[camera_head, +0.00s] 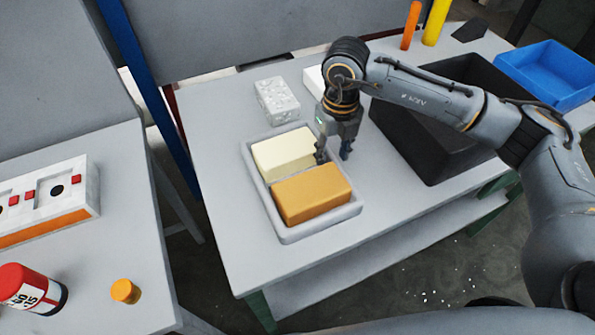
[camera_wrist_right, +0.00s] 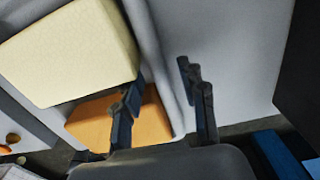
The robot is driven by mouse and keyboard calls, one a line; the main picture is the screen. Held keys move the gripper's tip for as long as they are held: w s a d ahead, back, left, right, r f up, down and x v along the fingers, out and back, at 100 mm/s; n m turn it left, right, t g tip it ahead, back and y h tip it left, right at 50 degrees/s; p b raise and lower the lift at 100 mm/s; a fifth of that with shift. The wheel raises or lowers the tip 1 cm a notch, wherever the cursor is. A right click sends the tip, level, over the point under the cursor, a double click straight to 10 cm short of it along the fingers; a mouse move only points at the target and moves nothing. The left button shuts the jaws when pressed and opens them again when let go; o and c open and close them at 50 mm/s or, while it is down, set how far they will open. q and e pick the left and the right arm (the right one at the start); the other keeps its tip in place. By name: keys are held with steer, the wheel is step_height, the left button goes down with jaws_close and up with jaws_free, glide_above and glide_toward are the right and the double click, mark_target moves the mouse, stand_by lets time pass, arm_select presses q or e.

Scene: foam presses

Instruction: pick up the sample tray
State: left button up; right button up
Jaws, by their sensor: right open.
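The grey sample tray (camera_head: 321,228) rests on the table and holds a cream foam block (camera_head: 284,153) and an orange foam block (camera_head: 312,193) side by side. My right gripper (camera_head: 333,157) points down at the tray's right side, open, with its two fingers apart. In the right wrist view, the open fingers (camera_wrist_right: 162,103) appear on either side of the tray wall (camera_wrist_right: 163,45); contact cannot be told. The cream block (camera_wrist_right: 70,50) and orange block (camera_wrist_right: 150,120) also show there. My left gripper is not in view.
A black bin (camera_head: 420,150) stands right of the tray, with a blue bin (camera_head: 545,72) beyond. A speckled white block (camera_head: 277,100) lies behind the tray. A second table at left holds a white-orange panel (camera_head: 45,200), a red bottle (camera_head: 32,288) and an orange cap (camera_head: 125,291).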

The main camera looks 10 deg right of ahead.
steer(key=shift+f, duration=0.65)
jaws_close()
steer(key=shift+r, duration=0.15)
steer(key=shift+r+b, duration=0.45)
steer(key=shift+r, duration=0.1)
steer(key=s+d+r+b, duration=0.3)
steer(key=s+d+r, duration=0.4)
steer(key=s+r, duration=0.4)
steer(key=shift+s+d+r+b, duration=0.3)
steer(key=shift+s+r+b, duration=0.05)
steer(key=shift+b, duration=0.05)
